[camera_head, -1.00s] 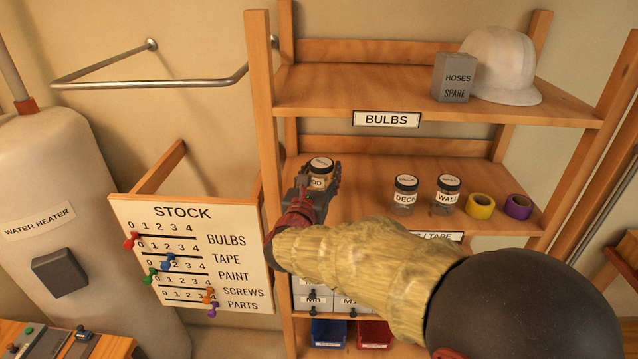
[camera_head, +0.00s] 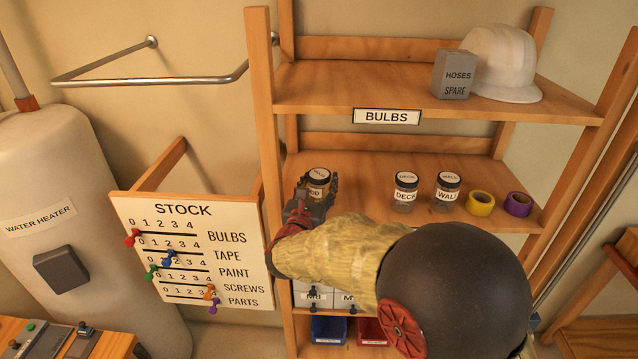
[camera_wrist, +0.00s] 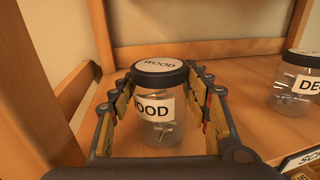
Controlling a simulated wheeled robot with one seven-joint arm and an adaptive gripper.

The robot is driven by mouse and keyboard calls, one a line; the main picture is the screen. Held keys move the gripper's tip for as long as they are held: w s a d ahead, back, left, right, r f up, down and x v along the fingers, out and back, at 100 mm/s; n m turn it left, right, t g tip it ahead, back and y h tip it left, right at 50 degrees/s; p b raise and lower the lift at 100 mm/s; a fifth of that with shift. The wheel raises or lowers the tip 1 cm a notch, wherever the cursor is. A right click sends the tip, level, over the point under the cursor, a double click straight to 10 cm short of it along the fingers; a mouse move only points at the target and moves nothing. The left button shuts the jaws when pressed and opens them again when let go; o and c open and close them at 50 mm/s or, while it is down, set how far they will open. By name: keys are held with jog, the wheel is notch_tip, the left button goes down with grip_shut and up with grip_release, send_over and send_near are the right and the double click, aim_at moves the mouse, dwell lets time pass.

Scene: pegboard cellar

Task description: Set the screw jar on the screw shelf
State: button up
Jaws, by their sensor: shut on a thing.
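The screw jar (camera_head: 318,175) is a clear jar with a dark-rimmed lid and a label reading WOOD. It stands upright at the left end of the middle shelf (camera_head: 375,170). My gripper (camera_head: 318,188) is shut on it, one finger on each side. The wrist view shows the jar (camera_wrist: 158,118) between the padded fingers, with screws inside. Its base is low over the shelf boards; I cannot tell whether it touches them. The shelf's front label is mostly hidden by my arm; the wrist view shows only its start (camera_wrist: 305,160).
A DECK jar (camera_head: 405,194), a WALL jar (camera_head: 447,194), yellow tape (camera_head: 480,203) and purple tape (camera_head: 518,204) stand to the right on the same shelf. The left post (camera_head: 262,120) is close to my gripper. The BULBS shelf (camera_head: 360,90) is above. A STOCK board (camera_head: 185,290) stands left.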

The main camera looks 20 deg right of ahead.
jog(key=o, duration=1)
jog(key=shift+f, duration=0.1)
jog(key=o, duration=0.5)
jog(key=shift+r+p, duration=0.25)
jog(key=shift+p, duration=0.1)
jog(key=b+v, duration=0.2)
jog(key=v, duration=1)
